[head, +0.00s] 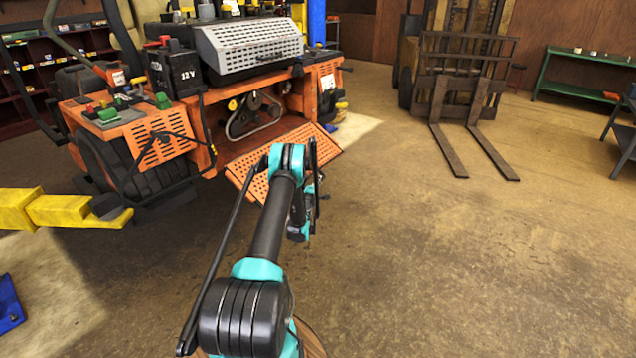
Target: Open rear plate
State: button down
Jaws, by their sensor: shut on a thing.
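The orange mower (180,150) stands at the left. Its perforated orange rear plate (320,139) is tilted outward and down from the mower's rear opening. A belt and pulley (246,114) show in the opening above and behind it. My arm reaches forward across the middle of the plate and hides part of it. My gripper (313,190) is at the plate's outer edge, shut on the plate. The fingers are small and mostly hidden by my wrist.
A yellow lift arm (60,209) lies at the left beside the mower's wheel. A forklift (460,75) with two low forks stands at the back right. A green bench (585,60) is at the far right. The floor to the right of my arm is clear.

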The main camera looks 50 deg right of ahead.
jog(key=c, duration=1.8)
grip_release()
